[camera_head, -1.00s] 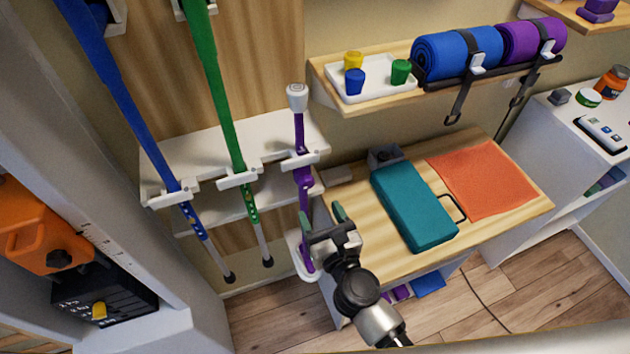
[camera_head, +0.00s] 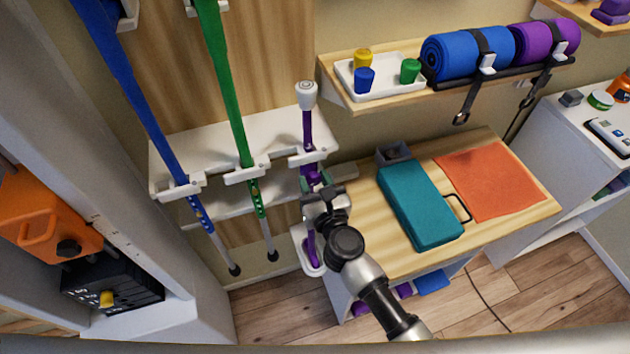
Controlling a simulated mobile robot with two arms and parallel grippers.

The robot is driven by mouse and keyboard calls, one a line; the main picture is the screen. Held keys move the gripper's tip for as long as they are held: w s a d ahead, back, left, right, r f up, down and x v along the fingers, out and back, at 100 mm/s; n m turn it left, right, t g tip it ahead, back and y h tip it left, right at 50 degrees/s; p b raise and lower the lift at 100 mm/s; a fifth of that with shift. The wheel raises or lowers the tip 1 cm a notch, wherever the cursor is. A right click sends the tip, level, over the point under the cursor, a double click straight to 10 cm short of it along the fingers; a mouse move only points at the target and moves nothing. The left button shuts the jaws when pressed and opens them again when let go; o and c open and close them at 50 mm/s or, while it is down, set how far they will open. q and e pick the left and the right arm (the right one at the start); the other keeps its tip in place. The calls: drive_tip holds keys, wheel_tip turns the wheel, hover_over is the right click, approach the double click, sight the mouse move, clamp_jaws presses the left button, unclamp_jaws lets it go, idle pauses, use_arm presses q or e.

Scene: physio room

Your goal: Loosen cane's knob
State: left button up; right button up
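The purple cane (camera_head: 308,128) stands upright in a white clip on the wall rack, with a white handle (camera_head: 307,93) at its top and its foot in a white floor holder (camera_head: 312,262). My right gripper (camera_head: 315,183) is at the cane's middle, just below the clip, with its fingertips about the shaft where the knob would be. The gripper hides most of this part, so the knob is not clearly visible, and I cannot tell whether the fingers have closed on it. My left gripper is not in view.
A blue cane (camera_head: 140,105) and a green cane (camera_head: 222,75) hang left of the purple one. A wooden bench (camera_head: 370,225) with a teal block (camera_head: 420,205) and orange cloth (camera_head: 490,180) stands right of my arm. A shelf (camera_head: 385,100) with cups is above.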

drive_tip(key=c, duration=0.4)
drive_tip(key=shift+n, duration=0.8)
drive_tip(key=o, duration=0.9)
drive_tip(key=b+v, duration=0.1)
drive_tip(key=v, duration=1)
